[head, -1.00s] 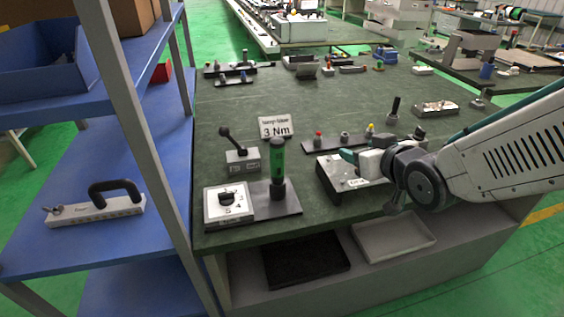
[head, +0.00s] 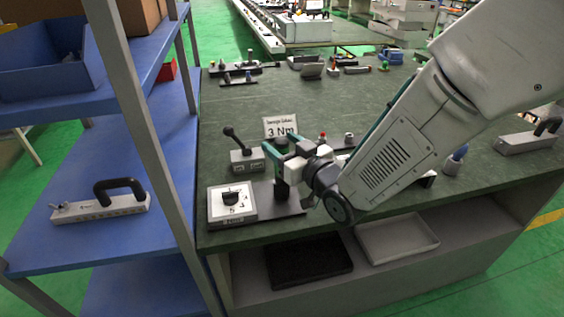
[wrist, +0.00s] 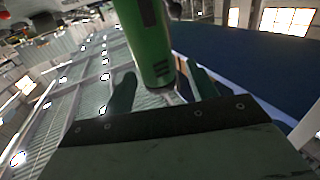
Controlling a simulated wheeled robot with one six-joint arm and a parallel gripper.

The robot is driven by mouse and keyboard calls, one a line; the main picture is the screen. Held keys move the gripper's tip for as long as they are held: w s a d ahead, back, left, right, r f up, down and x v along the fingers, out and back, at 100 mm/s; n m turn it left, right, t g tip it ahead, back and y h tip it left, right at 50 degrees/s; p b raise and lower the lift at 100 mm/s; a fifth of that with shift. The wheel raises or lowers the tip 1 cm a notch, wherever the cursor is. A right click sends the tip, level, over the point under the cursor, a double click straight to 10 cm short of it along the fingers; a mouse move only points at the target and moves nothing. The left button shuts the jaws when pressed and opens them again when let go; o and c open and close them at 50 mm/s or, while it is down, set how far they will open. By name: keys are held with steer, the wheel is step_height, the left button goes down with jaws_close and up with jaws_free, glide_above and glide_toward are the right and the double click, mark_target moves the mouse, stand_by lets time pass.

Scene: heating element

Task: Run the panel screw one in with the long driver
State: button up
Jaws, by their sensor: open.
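The green cylindrical handle, which looks like the long driver (wrist: 150,42), stands upright in the wrist view. My gripper (wrist: 162,88) is open, with one finger on each side of the handle's lower end; I cannot tell whether either touches it. In the head view my gripper (head: 274,158) is over the dark stand (head: 290,206) at the table's front left and covers most of the driver. I cannot make out the panel screw; my arm hides much of the table's front middle.
A white dial box (head: 232,203) sits beside the stand. Behind it are a lever block (head: 245,158) and a "3 Nm" card (head: 281,127). A blue shelf (head: 130,190) with a grey post stands left of the table (head: 350,105). Two trays lie below.

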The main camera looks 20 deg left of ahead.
steer(key=shift+w+a, duration=0.25)
steer(key=shift+a, duration=0.05)
steer(key=shift+c, duration=0.3)
jaws_close()
steer(key=shift+r, duration=0.1)
